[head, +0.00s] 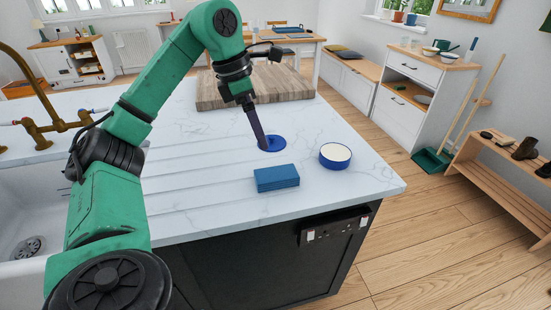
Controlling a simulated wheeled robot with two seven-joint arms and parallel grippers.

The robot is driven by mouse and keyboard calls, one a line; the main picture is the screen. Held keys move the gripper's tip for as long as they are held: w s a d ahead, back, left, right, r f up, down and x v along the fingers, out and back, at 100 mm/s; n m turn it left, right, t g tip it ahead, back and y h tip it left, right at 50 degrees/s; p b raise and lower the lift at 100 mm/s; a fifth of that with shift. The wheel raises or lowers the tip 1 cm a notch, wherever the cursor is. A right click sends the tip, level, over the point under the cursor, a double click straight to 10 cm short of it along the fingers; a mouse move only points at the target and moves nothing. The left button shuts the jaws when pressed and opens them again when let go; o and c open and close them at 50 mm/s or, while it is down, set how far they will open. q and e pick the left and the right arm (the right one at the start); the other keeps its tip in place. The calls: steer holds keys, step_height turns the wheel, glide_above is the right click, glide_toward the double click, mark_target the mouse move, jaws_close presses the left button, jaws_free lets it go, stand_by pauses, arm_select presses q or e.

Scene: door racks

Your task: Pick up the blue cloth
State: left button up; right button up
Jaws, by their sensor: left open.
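The blue cloth (276,179) lies folded in a flat, layered block on the white marble counter (215,205), near its front edge. My left gripper (247,99) is above the counter, behind the cloth and slightly to its left, apart from it. It is open. A dark slanted stick shape runs from below the gripper down to a flat blue round thing (278,143) on the counter; I cannot tell whether the gripper touches it. My right gripper is not in view.
A round blue dish with a pale top (335,155) stands right of the cloth. A wooden board (290,88) lies at the back of the counter. The sink (30,225) and brass tap (50,130) are at left. The counter in front of the cloth is clear.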

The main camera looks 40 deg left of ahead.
arm_select(q)
steer(key=b, duration=0.1)
glide_toward(276, 173)
steer(key=shift+s+d+f, duration=0.1)
steer(key=shift+d+f, duration=0.15)
steer(key=shift+f, duration=0.3)
steer(key=shift+d+f, duration=0.2)
steer(key=shift+f, duration=0.4)
steer(key=x, duration=0.6)
steer(key=shift+w+a+r+p, duration=0.1)
steer(key=shift+w+a+p, duration=0.15)
steer(key=shift+p, duration=0.05)
steer(key=shift+d+f, duration=0.15)
steer(key=shift+f, duration=0.2)
steer(key=shift+w+f, duration=0.1)
steer(key=shift+f, duration=0.05)
steer(key=c, duration=1.3)
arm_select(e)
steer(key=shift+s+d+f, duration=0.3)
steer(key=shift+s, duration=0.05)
